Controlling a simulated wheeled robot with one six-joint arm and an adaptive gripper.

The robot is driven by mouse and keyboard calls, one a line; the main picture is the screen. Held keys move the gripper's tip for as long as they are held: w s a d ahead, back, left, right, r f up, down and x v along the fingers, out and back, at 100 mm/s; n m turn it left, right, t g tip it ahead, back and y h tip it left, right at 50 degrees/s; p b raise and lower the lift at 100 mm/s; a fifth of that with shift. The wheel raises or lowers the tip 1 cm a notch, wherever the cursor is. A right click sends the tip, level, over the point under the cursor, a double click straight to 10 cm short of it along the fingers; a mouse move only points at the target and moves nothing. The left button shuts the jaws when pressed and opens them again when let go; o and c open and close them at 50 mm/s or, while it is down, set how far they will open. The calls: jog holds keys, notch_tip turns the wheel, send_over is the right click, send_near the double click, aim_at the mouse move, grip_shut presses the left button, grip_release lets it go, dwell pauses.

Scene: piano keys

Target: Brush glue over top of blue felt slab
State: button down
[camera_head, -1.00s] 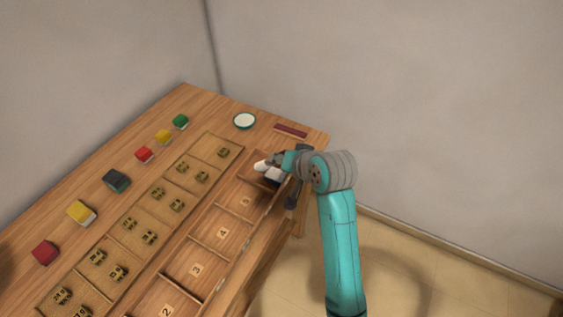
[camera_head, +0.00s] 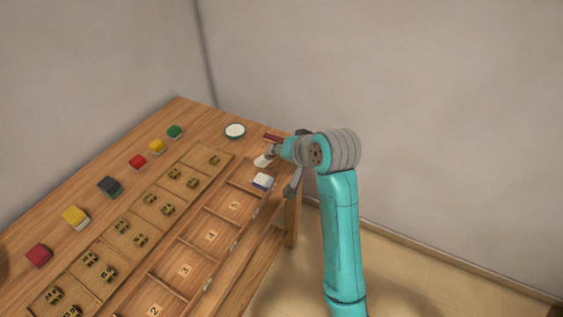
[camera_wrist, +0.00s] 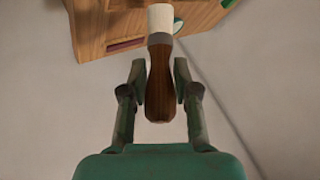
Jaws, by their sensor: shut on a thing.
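The blue felt slab (camera_head: 263,183) sits in the end compartment of the wooden tray, beyond the one marked 5. Its top looks white and its side blue. My gripper (camera_head: 275,150) is shut on a brush with a brown wooden handle (camera_wrist: 160,75) and a grey collar. The brush's pale bristles (camera_wrist: 160,19) point away from the gripper in the wrist view. In the head view the bristles (camera_head: 263,160) show just behind the slab, seemingly apart from it. A white dish with a green rim (camera_head: 235,131) stands at the back of the table.
A dark red bar (camera_head: 272,138) lies near the back edge. Numbered compartments (camera_head: 211,236) run along the table's front side, beside a tray of small brass-coloured parts (camera_head: 163,205). Coloured blocks (camera_head: 109,186) line the left. The wall stands close behind the table.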

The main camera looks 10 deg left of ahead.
jog(key=shift+r, duration=1.2)
